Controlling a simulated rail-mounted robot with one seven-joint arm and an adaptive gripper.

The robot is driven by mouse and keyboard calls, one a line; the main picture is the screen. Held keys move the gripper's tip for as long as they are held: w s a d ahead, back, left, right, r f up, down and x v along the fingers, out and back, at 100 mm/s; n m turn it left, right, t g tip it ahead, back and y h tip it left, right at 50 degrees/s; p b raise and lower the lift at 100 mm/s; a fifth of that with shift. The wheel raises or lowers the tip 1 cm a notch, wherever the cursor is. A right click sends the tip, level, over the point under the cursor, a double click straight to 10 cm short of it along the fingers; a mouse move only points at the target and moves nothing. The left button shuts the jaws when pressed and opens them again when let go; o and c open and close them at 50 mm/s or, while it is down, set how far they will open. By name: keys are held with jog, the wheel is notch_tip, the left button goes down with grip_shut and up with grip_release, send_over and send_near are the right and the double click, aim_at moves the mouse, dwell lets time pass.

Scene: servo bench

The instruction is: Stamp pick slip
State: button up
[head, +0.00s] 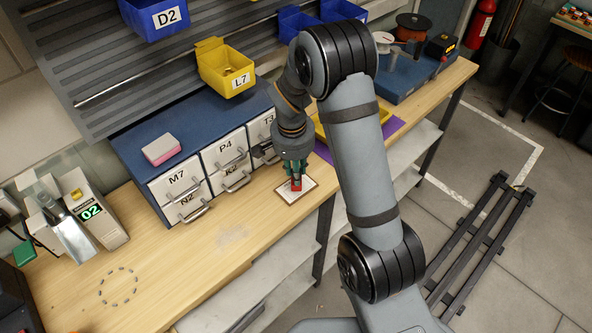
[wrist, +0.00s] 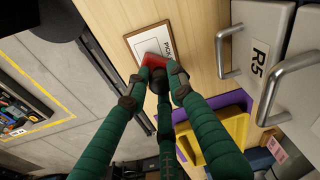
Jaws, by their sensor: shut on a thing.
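The pick slip (head: 286,193) is a white sheet in a brown frame on the wooden bench, near its front edge. It also shows in the wrist view (wrist: 147,40), with printed text partly hidden. My gripper (head: 296,176) has green fingers and points down over the slip. It is shut on a red stamp (head: 297,186), which also shows between the fingertips in the wrist view (wrist: 153,61).
A blue cabinet (head: 120,148) with labelled white drawers stands behind the slip; handles (wrist: 287,86) come close. A yellow tray (wrist: 229,139) on a purple mat (head: 393,128) lies beside it. A labelling device (head: 95,215) stands at left. The bench's front left is mostly clear.

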jog(key=shift+f+b, duration=0.5)
jog(key=shift+b, duration=0.1)
dwell(0.5)
jog(key=shift+s+f+b, duration=0.1)
jog(key=shift+b, duration=0.2)
dwell(1.5)
jog(key=shift+r+p, duration=2.35)
jog(key=shift+r, duration=1.25)
jog(key=shift+f, duration=0.15)
